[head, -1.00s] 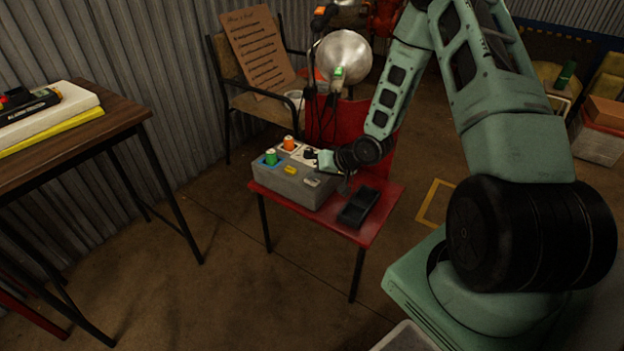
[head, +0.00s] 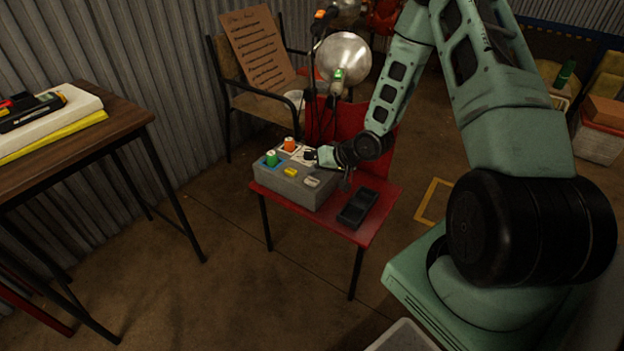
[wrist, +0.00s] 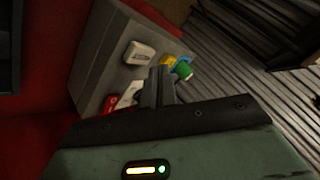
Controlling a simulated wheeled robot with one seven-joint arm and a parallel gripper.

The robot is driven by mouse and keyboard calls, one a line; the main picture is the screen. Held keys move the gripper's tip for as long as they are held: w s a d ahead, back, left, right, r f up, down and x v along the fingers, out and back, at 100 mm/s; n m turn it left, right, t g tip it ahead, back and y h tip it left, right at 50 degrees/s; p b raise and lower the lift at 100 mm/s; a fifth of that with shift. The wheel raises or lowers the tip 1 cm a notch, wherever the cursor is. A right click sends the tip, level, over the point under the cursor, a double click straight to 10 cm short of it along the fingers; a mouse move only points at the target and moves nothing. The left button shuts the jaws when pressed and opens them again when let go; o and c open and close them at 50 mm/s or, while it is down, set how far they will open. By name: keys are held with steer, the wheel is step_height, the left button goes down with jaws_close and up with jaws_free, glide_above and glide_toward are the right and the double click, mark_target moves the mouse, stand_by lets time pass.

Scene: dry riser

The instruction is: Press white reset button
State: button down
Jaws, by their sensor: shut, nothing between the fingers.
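A grey control box (head: 290,187) sits on a red chair seat (head: 375,222). A white button (head: 312,182) is at the right of its front part, next to a yellow button (head: 290,172); the white button also shows in the wrist view (wrist: 139,53), left of the fingers. A green button (head: 271,159) and an orange button (head: 289,145) stand at the left and back. My gripper (head: 310,156) is shut and empty over the back right of the box, behind the white button. In the wrist view its fingers (wrist: 157,75) are together; I cannot tell whether they touch the box.
A black tray (head: 358,208) lies on the seat right of the box. A lamp (head: 343,60) with cables stands behind it. A wooden table (head: 105,120) is at the left, and another chair (head: 262,100) holds a written board (head: 258,48). The floor between is clear.

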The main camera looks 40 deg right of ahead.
mark_target(315, 182)
steer(key=shift+r+p, duration=2.05)
steer(key=shift+r, duration=0.3)
steer(key=shift+f, duration=0.1)
